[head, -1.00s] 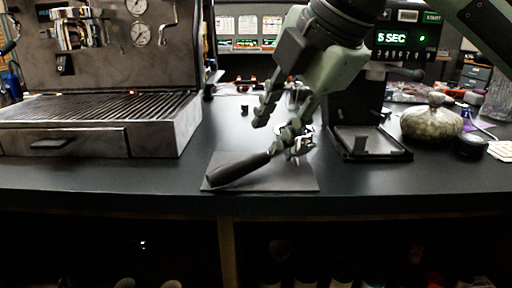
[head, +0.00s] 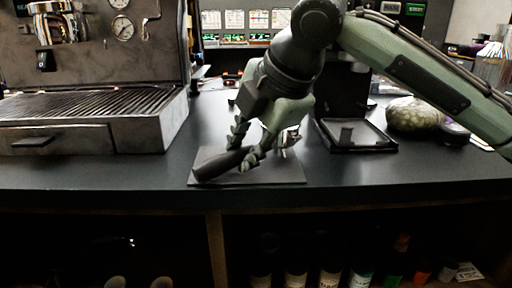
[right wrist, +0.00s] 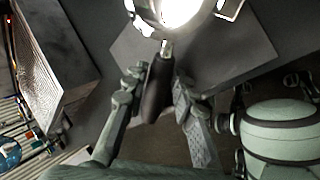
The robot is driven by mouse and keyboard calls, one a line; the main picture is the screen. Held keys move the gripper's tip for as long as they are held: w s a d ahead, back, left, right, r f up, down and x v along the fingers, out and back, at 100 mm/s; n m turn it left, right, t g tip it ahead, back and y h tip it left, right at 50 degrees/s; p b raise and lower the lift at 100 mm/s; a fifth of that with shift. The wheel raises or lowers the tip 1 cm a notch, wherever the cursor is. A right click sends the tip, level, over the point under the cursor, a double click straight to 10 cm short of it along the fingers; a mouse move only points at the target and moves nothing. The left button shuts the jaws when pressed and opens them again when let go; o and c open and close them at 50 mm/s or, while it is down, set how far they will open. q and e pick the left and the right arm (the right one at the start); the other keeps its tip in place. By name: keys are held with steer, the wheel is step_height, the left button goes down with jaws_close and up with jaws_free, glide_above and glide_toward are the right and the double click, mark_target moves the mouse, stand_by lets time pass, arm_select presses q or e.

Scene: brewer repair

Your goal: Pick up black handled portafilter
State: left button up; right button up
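The black handled portafilter lies on a flat grey mat (head: 284,174), its black handle (head: 216,165) pointing left toward the counter's front edge. Its metal head is mostly hidden behind my fingers in the head view. In the right wrist view the handle (right wrist: 156,92) runs down from the bright round metal basket (right wrist: 172,14). My right gripper (head: 242,150) is down at the handle. Its fingers (right wrist: 158,84) are open, one on each side of the handle, with narrow gaps. My left gripper is not in view.
An espresso machine with a drip tray (head: 88,104) stands at left. A grinder base with a black tray (head: 357,136) stands right of the mat. The counter's front edge is close, with an open shelf of bottles below.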

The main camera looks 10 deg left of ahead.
mark_target(241, 149)
jaws_close()
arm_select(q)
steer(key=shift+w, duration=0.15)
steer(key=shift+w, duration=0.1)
arm_select(e)
steer(key=shift+r, duration=0.1)
